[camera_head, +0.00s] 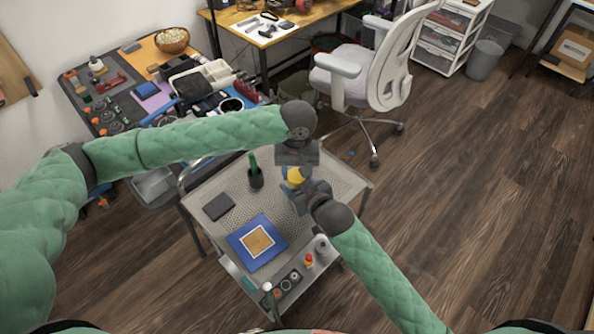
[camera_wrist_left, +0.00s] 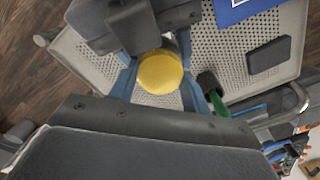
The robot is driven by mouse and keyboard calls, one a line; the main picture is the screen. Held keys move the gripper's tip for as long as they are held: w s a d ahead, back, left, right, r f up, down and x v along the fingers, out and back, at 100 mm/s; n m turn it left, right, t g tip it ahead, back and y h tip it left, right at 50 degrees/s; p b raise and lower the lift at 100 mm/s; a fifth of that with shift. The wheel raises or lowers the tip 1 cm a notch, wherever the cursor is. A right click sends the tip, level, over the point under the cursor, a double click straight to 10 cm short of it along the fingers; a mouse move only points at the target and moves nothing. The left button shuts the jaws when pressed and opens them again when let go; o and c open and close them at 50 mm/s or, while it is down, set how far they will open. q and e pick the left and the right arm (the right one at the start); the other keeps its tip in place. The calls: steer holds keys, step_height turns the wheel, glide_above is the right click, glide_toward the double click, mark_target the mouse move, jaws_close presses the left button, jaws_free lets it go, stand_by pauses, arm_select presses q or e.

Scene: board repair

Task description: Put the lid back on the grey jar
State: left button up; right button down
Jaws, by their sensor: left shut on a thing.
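A round yellow thing, which looks like a lid (camera_wrist_left: 160,73), is between the blue fingers of my left gripper (camera_wrist_left: 155,88), which is shut on it. In the head view the yellow lid (camera_head: 296,176) shows just below my left gripper (camera_head: 295,172), above the cart. My right gripper (camera_head: 301,192) is close beside it, its fingers mostly hidden; I cannot tell whether it touches it. A small grey cylinder (camera_head: 321,244), possibly the grey jar, stands at the cart's right front. Whether anything is under the yellow lid is hidden.
The perforated grey cart top (camera_head: 345,184) holds a blue mat (camera_head: 239,241) with a board, a dark box (camera_head: 218,207) and a black cup (camera_head: 256,178) with a green tool. Small items line its front edge. A cluttered bench (camera_head: 140,62) and chair (camera_head: 365,75) stand behind.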

arm_select(q)
steer(key=o, duration=1.1)
steer(key=shift+o, duration=0.2)
steer(key=shift+r, duration=0.1)
step_height(320, 180, up, 12)
arm_select(e)
steer(key=shift+c, duration=2.1)
jaws_free()
arm_select(q)
steer(key=shift+f, duration=0.2)
arm_select(e)
steer(key=shift+s+d, duration=0.1)
